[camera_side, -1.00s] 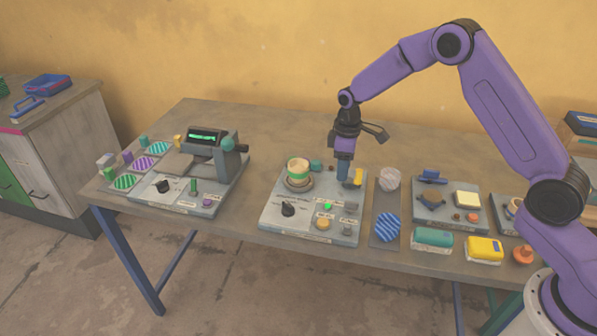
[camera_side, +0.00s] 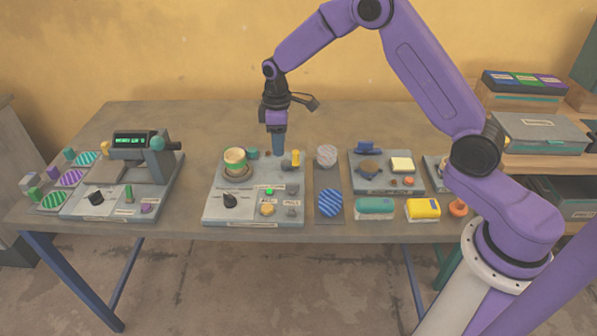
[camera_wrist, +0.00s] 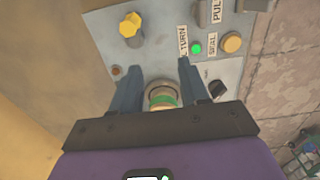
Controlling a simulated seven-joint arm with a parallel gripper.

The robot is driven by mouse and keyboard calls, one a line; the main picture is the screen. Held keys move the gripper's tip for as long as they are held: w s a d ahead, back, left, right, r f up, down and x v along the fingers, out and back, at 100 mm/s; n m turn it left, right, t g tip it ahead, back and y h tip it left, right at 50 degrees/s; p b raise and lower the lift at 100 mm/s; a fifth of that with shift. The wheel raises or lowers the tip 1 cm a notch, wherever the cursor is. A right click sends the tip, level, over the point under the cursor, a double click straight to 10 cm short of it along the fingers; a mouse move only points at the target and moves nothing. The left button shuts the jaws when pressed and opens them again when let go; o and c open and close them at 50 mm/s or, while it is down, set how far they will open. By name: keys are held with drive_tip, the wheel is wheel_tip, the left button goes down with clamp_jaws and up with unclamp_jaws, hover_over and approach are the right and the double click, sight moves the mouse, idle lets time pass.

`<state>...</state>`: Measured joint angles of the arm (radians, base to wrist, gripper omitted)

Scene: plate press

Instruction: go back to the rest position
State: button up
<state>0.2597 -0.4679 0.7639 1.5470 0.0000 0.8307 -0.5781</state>
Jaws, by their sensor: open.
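My gripper (camera_side: 279,152) points down over the back of the middle panel (camera_side: 215,212) in the side view. It is just left of the yellow lever (camera_side: 296,158). In the wrist view, the two fingers of my gripper (camera_wrist: 156,74) stand apart with nothing held between them. The round cup with a green band (camera_wrist: 160,97) shows beyond the gap, partly hidden by the gripper body. In the side view this cup (camera_side: 235,160) stands left of the gripper, apart from it. Exact height above the panel is hard to tell.
A press with a lit display (camera_side: 130,142) stands left on the bench (camera_side: 230,115). Right of the middle panel are a blue striped disc (camera_side: 330,203), a whitish round piece (camera_side: 327,156), a teal block (camera_side: 375,205) and a yellow block (camera_side: 423,208). The bench behind is clear.

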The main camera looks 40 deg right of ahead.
drive_tip(key=s+a+r+n, duration=0.1)
drive_tip(key=s+a+r, duration=0.15)
drive_tip(key=s, duration=0.45)
drive_tip(key=s+a+r, duration=0.2)
drive_tip(key=s+r, duration=0.2)
drive_tip(key=s, duration=0.2)
drive_tip(key=s+a+r+n, duration=0.1)
drive_tip(key=s+a+r, duration=0.1)
drive_tip(key=s+r, duration=0.35)
drive_tip(key=s+d, duration=0.3)
drive_tip(key=s, duration=0.7)
drive_tip(key=s+d+n, duration=0.1)
drive_tip(key=s+d, duration=0.2)
drive_tip(key=s, duration=0.8)
drive_tip(key=shift+d+n, duration=0.3)
drive_tip(key=shift+d, duration=0.1)
